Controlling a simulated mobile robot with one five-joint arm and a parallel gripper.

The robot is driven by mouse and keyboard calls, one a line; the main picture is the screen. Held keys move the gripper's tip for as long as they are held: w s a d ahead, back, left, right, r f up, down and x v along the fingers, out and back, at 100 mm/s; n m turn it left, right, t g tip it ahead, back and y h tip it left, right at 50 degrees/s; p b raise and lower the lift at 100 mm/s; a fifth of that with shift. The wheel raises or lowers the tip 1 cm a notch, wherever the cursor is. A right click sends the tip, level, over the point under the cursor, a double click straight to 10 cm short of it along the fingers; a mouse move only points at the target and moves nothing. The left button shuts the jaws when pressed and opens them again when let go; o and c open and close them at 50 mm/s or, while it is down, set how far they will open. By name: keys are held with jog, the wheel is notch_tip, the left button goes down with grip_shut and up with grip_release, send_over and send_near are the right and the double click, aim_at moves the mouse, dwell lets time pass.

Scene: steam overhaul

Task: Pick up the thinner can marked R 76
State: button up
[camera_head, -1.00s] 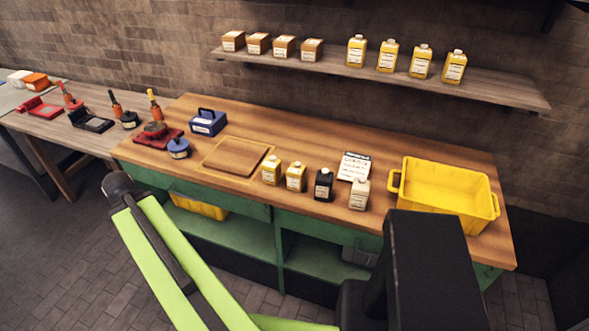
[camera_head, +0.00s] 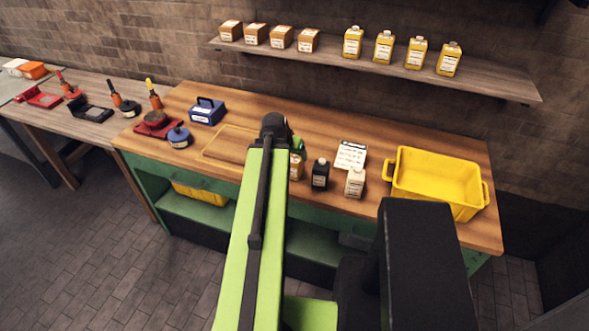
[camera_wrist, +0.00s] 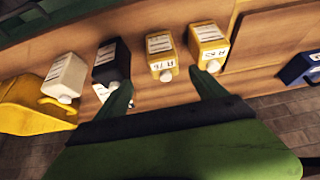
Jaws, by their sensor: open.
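The thinner can marked R 76 (camera_wrist: 161,56) is yellow with a white label and white cap. In the wrist view it stands ahead of my open gripper (camera_wrist: 160,80), roughly centred between the green fingers, which hold nothing. In the head view this can (camera_head: 296,168) stands on the wooden bench beside the black can, partly covered by my arm. A similar yellow can (camera_wrist: 209,44), whose label looks like R 52, is on its right in the wrist view. My arm hides that one in the head view.
A black can (camera_head: 320,174) and a white can (camera_head: 355,182) stand close by. A yellow bin (camera_head: 440,177) is at the bench's right. A wooden board (camera_head: 226,143), blue box (camera_head: 207,111) and blue round item (camera_head: 179,137) lie left. A shelf (camera_head: 480,84) runs above.

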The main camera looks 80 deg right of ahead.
aim_at(294, 161)
jog(key=b+x, duration=0.7)
jog(key=x, duration=0.3)
jog(key=shift+w, duration=0.15)
jog(key=b+x, duration=0.4)
jog(key=x, duration=0.1)
jog(key=shift+w+a+f+b, duration=0.1)
jog(key=shift+w+a+b, duration=0.15)
jog(key=shift+b, duration=0.1)
jog(key=shift+d+f, duration=0.15)
jog(key=shift+f, duration=0.05)
jog(key=shift+r, duration=0.2)
grip_shut()
